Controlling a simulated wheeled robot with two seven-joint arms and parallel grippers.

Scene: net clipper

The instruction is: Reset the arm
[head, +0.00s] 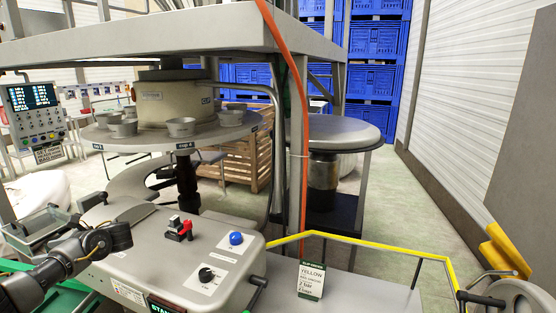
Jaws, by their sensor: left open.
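My left arm comes in from the lower left, and its dark left gripper (114,237) is open and empty. It hangs over the left part of the grey machine housing (165,255); I cannot tell whether it touches it. On the housing sit a red and black switch (180,230), a blue button (236,238) and a black knob (206,275). My right gripper is not in view.
A round table (155,138) with several metal bowls stands behind the housing. An orange hose (302,150) hangs in front. A control panel (34,112) is at left. Blue crates (375,80) are stacked behind.

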